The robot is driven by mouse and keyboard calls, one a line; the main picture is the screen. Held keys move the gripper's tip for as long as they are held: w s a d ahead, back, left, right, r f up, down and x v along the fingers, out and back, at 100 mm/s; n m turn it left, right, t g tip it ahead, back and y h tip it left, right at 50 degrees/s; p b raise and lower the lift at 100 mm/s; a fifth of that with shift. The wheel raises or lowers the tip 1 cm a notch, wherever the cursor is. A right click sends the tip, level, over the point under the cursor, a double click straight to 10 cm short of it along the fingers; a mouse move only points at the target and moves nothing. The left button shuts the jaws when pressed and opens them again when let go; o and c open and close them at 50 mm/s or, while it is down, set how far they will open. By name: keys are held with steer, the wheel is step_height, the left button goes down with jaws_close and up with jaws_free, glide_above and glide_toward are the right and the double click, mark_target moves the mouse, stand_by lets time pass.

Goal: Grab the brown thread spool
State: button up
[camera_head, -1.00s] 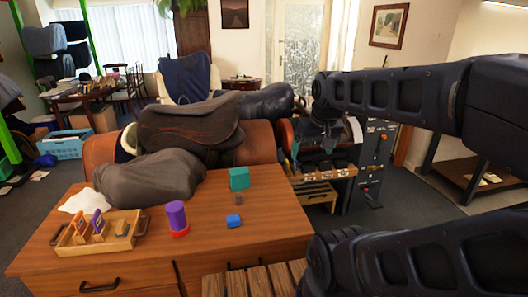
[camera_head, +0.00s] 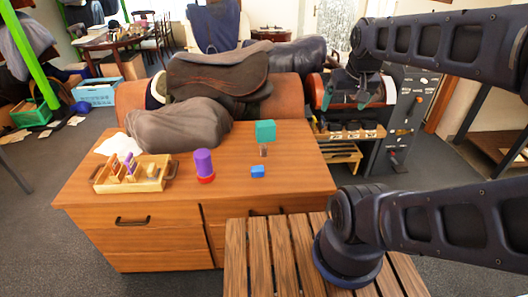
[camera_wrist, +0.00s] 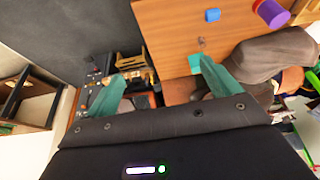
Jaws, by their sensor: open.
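The small brown thread spool (camera_head: 263,150) stands on the wooden desk, just in front of a teal box and behind a blue block. In the wrist view the spool (camera_wrist: 201,42) shows small on the desk, near the upper middle. My gripper (camera_head: 347,95) is open and empty, with its teal fingers spread. It is to the right of the spool, off the desk's right side in the picture and apart from it. In the wrist view my gripper (camera_wrist: 161,72) shows both fingers with nothing between them.
On the desk (camera_head: 290,185) are the teal box (camera_head: 265,131), the blue block (camera_head: 257,171), a purple cylinder on a red base (camera_head: 203,163), a wooden tray (camera_head: 150,182) and a dark grey cushion-like bundle (camera_head: 180,125). A slatted wooden surface (camera_head: 262,265) is in front.

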stand_by(0.4)
steer(key=c, duration=0.6)
steer(key=shift+c, duration=0.2)
